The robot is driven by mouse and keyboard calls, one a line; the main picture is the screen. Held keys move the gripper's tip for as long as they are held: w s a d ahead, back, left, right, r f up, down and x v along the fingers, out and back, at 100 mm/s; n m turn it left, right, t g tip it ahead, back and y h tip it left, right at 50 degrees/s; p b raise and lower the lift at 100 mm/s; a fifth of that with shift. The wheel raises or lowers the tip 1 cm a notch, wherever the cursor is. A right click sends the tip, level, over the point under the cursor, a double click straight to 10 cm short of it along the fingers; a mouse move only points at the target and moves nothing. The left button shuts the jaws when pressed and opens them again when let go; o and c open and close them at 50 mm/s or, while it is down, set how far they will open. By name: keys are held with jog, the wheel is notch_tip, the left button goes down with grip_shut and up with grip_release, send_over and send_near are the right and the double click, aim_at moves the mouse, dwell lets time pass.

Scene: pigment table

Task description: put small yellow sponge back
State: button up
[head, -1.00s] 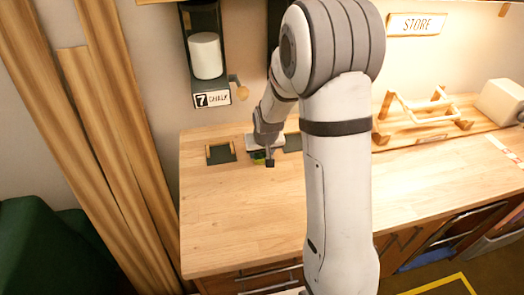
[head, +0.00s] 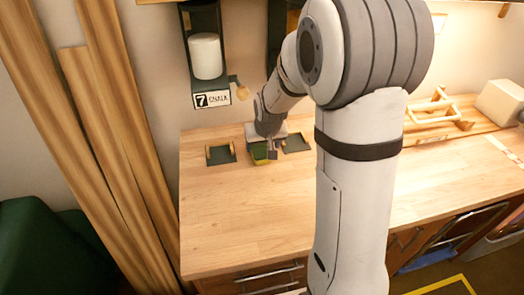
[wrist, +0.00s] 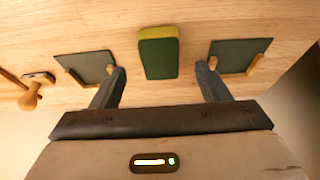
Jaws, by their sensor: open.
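The small yellow sponge (head: 260,153) has a dark green top and a yellow side. It sits at the back of the wooden table, between two dark pads. In the wrist view the sponge (wrist: 158,55) lies ahead of and between my fingers, with gaps on both sides. My gripper (wrist: 160,78) is open and holds nothing. In the head view my gripper (head: 270,149) is just beside and above the sponge and hides part of it.
The left dark pad (head: 220,154) and the right dark pad (head: 296,143) have small wooden pegs. A black wall holder with a white cylinder (head: 206,56) and a chalk label is above the left pad. A wooden rack (head: 432,112) is at the right. The front left of the tabletop is clear.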

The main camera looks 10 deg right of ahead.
jog(key=s+r, duration=1)
jog(key=s, duration=0.2)
jog(key=s+r+g, duration=0.1)
jog(key=s, duration=1.2)
jog(key=shift+s+d+g, duration=0.2)
jog(key=shift+d+g, duration=0.05)
jog(key=shift+g, duration=0.05)
jog(key=shift+r, duration=0.15)
jog(key=shift+c, duration=0.2)
